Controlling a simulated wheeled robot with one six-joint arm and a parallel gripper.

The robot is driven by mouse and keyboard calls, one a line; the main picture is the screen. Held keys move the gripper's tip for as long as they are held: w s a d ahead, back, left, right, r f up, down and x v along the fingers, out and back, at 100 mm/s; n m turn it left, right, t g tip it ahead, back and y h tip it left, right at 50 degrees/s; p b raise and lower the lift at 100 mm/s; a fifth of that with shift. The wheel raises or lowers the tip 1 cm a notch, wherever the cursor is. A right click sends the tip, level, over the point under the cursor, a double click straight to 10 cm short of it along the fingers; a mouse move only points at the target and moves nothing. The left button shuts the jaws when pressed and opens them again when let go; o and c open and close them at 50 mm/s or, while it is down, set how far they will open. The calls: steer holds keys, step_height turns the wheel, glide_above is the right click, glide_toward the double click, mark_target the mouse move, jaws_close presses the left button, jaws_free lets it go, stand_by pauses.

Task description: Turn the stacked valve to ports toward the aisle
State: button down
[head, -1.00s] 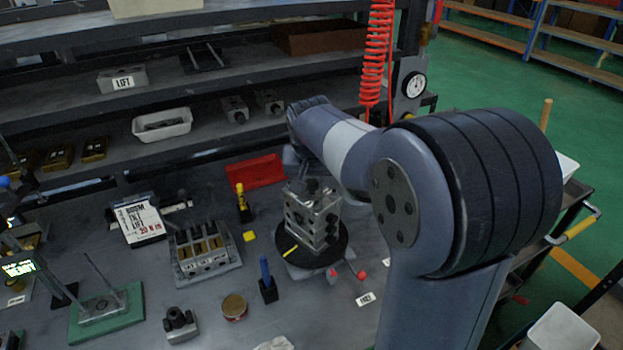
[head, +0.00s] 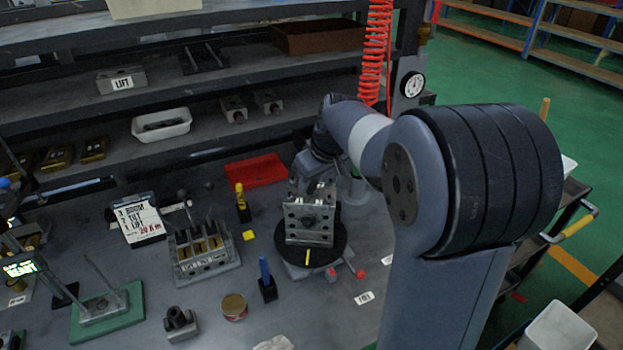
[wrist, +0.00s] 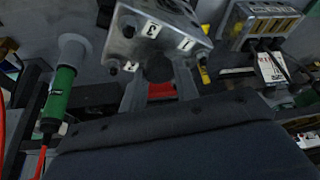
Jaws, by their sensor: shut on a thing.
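The stacked valve (head: 309,219) is a grey metal block with dark holes in its faces. It stands upright on a round black turntable (head: 328,258), whose yellow mark (head: 308,257) points toward the front. One broad face with holes faces the head camera. My gripper (wrist: 158,78) is shut on the valve's near side there. In the head view the gripper is mostly hidden behind the valve and my arm.
A valve block with brass parts (head: 203,252) stands left of the turntable. A blue-handled piece (head: 266,280), a yellow-topped piece (head: 242,203) and a red tray (head: 256,170) are close by. Shelves (head: 150,77) rise behind.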

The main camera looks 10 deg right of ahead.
steer(key=n+y, duration=0.1)
steer(key=n, duration=0.2)
steer(key=n+g, duration=0.1)
steer(key=n, duration=0.1)
steer(key=shift+w+d+n+y, duration=0.15)
steer(key=shift+n+y, duration=0.25)
steer(key=shift+g, duration=0.4)
steer(key=c, duration=1.1)
jaws_free()
steer(key=v, duration=1.1)
steer(key=shift+f, duration=0.2)
steer(key=x, duration=1)
steer(key=shift+a+f, duration=0.2)
steer(key=shift+f, duration=0.1)
steer(key=shift+w, duration=0.1)
